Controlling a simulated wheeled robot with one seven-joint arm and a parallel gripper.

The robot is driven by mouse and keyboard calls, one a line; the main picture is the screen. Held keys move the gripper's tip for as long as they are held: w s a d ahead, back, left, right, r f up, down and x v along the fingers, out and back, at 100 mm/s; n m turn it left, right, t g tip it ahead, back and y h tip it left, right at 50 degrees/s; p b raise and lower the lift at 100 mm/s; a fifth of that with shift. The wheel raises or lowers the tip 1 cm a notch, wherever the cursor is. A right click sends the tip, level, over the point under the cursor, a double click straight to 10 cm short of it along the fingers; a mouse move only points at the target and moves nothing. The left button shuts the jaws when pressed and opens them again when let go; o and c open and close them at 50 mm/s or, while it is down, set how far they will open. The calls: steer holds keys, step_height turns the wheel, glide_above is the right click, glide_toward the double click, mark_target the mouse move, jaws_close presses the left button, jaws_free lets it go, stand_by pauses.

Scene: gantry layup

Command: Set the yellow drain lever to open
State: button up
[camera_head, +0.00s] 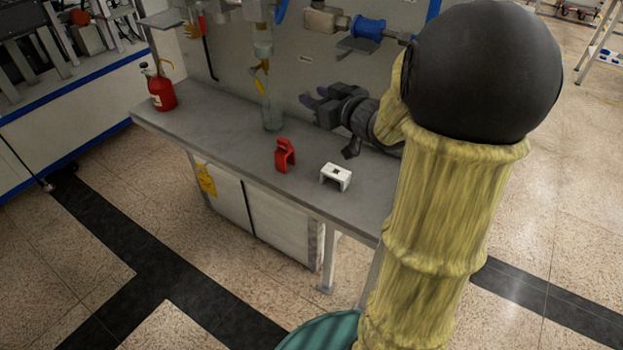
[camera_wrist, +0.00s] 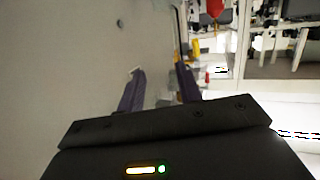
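A yellow lever (camera_head: 261,72) is on the upright clear glass column (camera_head: 273,112) above the grey bench, in the head view. My gripper (camera_head: 314,96) is to the right of the column, near the back panel and above the bench top, its dark purple fingers pointing left. In the wrist view the two fingers of my gripper (camera_wrist: 158,72) stand apart with a gap between them and nothing clearly held. Small yellow parts (camera_wrist: 195,47) show beside the right finger there; I cannot tell whether they belong to the lever.
A red bracket (camera_head: 285,155) and a white bracket (camera_head: 336,177) lie on the grey bench (camera_head: 225,140) near its front edge. A red bottle (camera_head: 161,92) stands at its left end. A blue valve fitting (camera_head: 368,27) juts from the panel (camera_head: 300,75) above my gripper.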

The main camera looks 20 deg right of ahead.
steer(key=s+a+f+m+g+h+p, duration=0.1)
steer(key=s+a+f+g+p, duration=0.1)
steer(key=s, duration=0.4)
steer(key=s+a+f+m+g+h+p, duration=0.1)
steer(key=s+a+f+g+h+p, duration=0.1)
steer(key=s+a+g+p, duration=0.1)
steer(key=s+a+f+m+g+h+p, duration=0.1)
steer(key=s+a+f+g+p, duration=0.2)
steer(key=s+g, duration=0.3)
steer(key=shift+s+a+m+g+h+p, duration=0.25)
steer(key=shift+s+p, duration=0.5)
steer(key=shift+s, duration=0.75)
steer(key=shift+d, duration=0.1)
steer(key=shift+s+a+f+g, duration=0.15)
steer(key=shift+s+a+g, duration=0.15)
steer(key=shift+s, duration=0.25)
steer(key=shift+s+a+f+g, duration=0.1)
steer(key=shift+s+a+g, duration=0.2)
steer(key=shift+s, duration=0.25)
steer(key=shift+w, duration=0.1)
